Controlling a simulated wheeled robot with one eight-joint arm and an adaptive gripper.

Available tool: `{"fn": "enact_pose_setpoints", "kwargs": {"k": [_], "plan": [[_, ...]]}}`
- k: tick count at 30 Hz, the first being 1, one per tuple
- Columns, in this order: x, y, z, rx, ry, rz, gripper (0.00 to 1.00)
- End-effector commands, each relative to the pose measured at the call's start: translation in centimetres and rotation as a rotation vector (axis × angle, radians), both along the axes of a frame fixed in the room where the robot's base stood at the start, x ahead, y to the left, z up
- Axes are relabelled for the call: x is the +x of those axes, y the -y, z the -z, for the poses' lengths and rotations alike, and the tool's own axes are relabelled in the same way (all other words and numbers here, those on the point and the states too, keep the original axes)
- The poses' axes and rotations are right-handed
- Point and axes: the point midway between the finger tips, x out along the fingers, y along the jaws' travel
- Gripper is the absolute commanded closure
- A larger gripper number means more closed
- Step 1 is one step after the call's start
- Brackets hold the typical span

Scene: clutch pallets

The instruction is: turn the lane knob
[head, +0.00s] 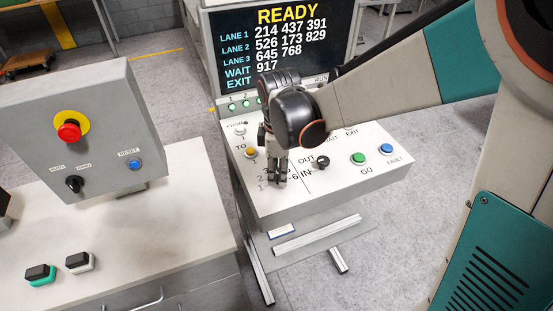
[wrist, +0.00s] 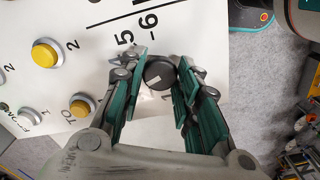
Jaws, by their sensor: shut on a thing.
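The lane knob (wrist: 160,74) is a dark round knob with a pale mark, on the white sloping panel (head: 360,184). In the wrist view it sits between the fingers of my gripper (wrist: 159,64), which is shut on it. Printed numbers, with 5 and 6 readable, stand around the knob. In the head view my gripper (head: 278,178) points down onto the panel and hides the knob, so its pointing direction cannot be told there.
The screen (head: 283,45) reads READY, with numbers for lanes 1 to 3. A black IN/OUT knob (head: 322,163) sits right of my gripper. A green button (head: 358,159), a blue button (head: 386,148) and a yellow button (head: 250,152) are nearby. An emergency stop (head: 69,131) is left.

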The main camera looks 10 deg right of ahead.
Motion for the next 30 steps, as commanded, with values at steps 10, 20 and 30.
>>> {"fn": "enact_pose_setpoints", "kwargs": {"k": [10, 20, 30], "plan": [[-0.05, 0.03, 0.05, -0.001, -0.001, -0.008, 0.94], [-0.03, 0.03, 0.03, 0.0, 0.0, -0.007, 0.49], [-0.01, 0.01, 0.01, 0.0, 0.0, -0.007, 0.49]]}}
